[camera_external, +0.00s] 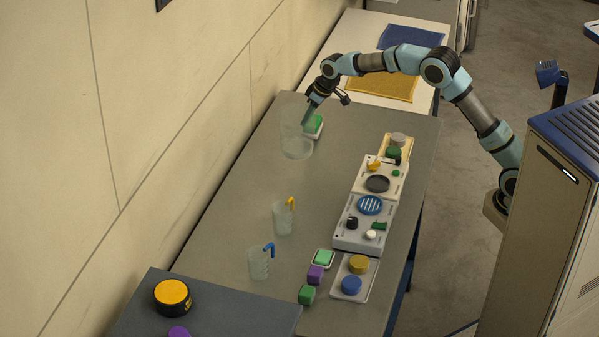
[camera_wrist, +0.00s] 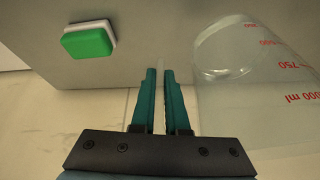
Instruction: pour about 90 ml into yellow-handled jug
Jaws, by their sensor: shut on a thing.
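A large clear beaker (camera_external: 297,147) with red volume marks is at the far left part of the table. It also shows at the right of the wrist view (camera_wrist: 250,85), where "1000 ml" can be read. I cannot tell the liquid level. The yellow-handled jug (camera_external: 283,219), translucent and upright, stands nearer on the table, apart from my gripper.
A blue-handled jug (camera_external: 258,264) stands just nearer than the yellow-handled one. A green-topped block (camera_external: 315,125) lies beside the beaker and shows in the wrist view (camera_wrist: 88,40). Trays (camera_external: 345,237) with small items line the table's right side. The wall borders the left.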

